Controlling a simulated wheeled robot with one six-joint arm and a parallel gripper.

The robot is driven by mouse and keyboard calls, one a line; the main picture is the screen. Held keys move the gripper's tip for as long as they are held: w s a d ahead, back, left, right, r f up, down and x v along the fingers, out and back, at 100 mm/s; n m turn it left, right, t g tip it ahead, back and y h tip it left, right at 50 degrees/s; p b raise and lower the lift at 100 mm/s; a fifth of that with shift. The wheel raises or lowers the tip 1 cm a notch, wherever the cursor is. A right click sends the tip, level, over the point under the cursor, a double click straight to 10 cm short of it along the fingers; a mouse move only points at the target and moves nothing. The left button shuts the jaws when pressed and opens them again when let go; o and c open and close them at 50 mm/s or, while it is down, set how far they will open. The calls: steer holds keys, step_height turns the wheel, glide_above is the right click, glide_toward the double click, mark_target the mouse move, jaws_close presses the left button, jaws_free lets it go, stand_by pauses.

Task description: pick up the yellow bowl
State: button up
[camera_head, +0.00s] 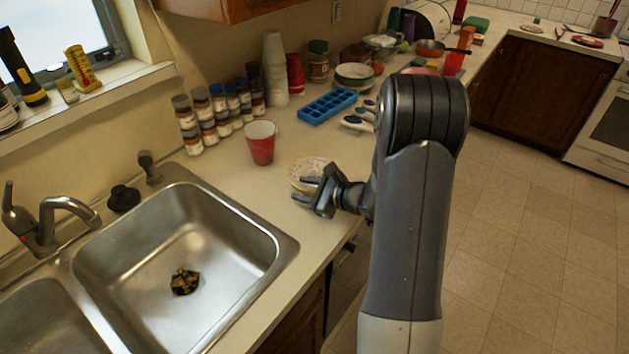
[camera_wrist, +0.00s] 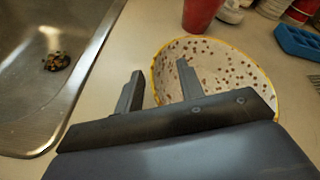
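In the wrist view the bowl (camera_wrist: 215,62) has a yellow rim and a pale inside with brown speckles. My gripper (camera_head: 306,189) is at the bowl's near side. In the wrist view my gripper (camera_wrist: 160,82) has its two fingers spread apart. One finger is outside the bowl's left rim and the other overlaps the bowl's inside, with the rim between them. I cannot tell whether either finger touches it.
A red cup (camera_head: 261,146) stands just behind the bowl. The steel sink (camera_head: 225,245) is to the left. A blue ice tray (camera_head: 327,106) and several spice jars (camera_head: 207,118) stand farther back. Some bare counter lies between the cup and sink.

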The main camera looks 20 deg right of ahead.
jaws_close()
stand_by(0.6)
